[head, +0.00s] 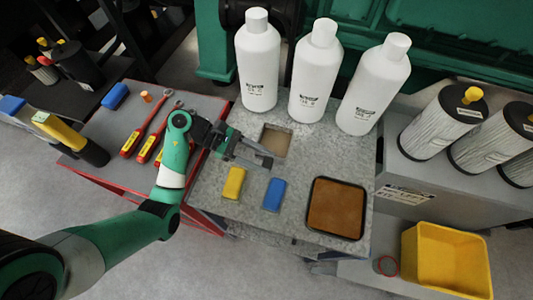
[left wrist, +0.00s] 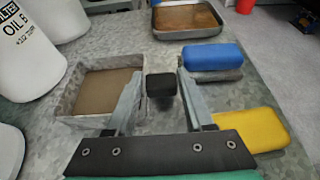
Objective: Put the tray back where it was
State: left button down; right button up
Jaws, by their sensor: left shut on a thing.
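A small square grey tray (head: 275,141) with a brown inside is on the speckled worktop, in front of the white bottles. It also shows at left in the left wrist view (left wrist: 98,92). My left gripper (head: 266,160) is at its near side. In the left wrist view its fingers (left wrist: 160,88) are on either side of a dark block (left wrist: 161,85) beside the tray's wall. The block looks like the tray's handle, but the join is hidden. A larger dark-rimmed tray (head: 310,209) with an orange-brown inside lies at the worktop's front right. My right gripper is out of view.
Three white bottles (head: 313,80) stand along the back. A yellow block (head: 234,183) and a blue block (head: 274,194) lie in front. Red-handled tools (head: 145,135) are at left. Grey filters (head: 440,125) and a yellow bin (head: 445,260) are at right.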

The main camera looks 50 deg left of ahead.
pick_arm(q)
notch_tip(320, 180, up, 4)
jog(key=shift+f+p, duration=0.25)
jog(key=shift+p, duration=0.75)
jog(key=s+d+r+p, duration=0.6)
jog(key=s+r+p, duration=0.3)
jog(key=s, duration=0.3)
jog(key=shift+s+r, duration=0.2)
jog(key=shift+s, duration=0.15)
